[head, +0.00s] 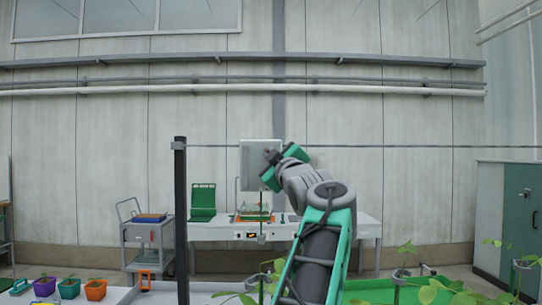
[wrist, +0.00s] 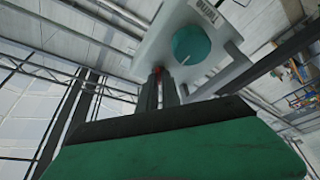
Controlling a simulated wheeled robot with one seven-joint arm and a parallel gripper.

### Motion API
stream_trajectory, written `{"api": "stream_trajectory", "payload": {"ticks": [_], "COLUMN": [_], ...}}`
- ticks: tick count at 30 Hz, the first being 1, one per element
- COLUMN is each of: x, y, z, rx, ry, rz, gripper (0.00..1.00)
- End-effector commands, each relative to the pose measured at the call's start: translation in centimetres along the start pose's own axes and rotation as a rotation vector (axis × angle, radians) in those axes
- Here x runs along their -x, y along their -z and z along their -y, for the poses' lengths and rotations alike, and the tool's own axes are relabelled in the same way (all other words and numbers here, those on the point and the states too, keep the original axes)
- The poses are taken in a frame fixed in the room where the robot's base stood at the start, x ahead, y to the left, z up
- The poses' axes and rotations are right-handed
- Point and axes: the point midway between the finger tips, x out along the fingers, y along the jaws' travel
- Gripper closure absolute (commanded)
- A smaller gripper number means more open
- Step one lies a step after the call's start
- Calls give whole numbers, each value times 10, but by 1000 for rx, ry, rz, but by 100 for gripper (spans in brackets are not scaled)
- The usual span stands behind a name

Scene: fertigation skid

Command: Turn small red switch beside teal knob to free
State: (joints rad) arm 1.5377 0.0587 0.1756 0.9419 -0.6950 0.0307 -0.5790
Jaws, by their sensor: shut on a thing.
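In the wrist view a white panel (wrist: 215,55) carries a round teal knob (wrist: 191,45) with a pale pointer line. The small red switch (wrist: 157,70) sits just left of and below the knob, and only a bit of red shows at my fingertips. My gripper (wrist: 162,76) is shut on the switch, and its dark fingers hide most of it. The switch's setting cannot be read. In the head view my gripper (head: 270,155) is raised in front of a grey panel (head: 255,148); the knob and switch cannot be made out there.
A dark post (head: 181,215) stands left of my arm.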

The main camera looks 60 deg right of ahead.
Motion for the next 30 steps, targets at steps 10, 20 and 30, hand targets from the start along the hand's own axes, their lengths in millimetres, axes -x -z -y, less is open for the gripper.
{"api": "stream_trajectory", "payload": {"ticks": [10,20,30], "x": [0,0,14], "y": [-1,0,-2], "z": [0,0,1], "rx": [4,3,4], "ry": [1,1,-2], "rz": [1,0,1], "gripper": [100,71,71]}}
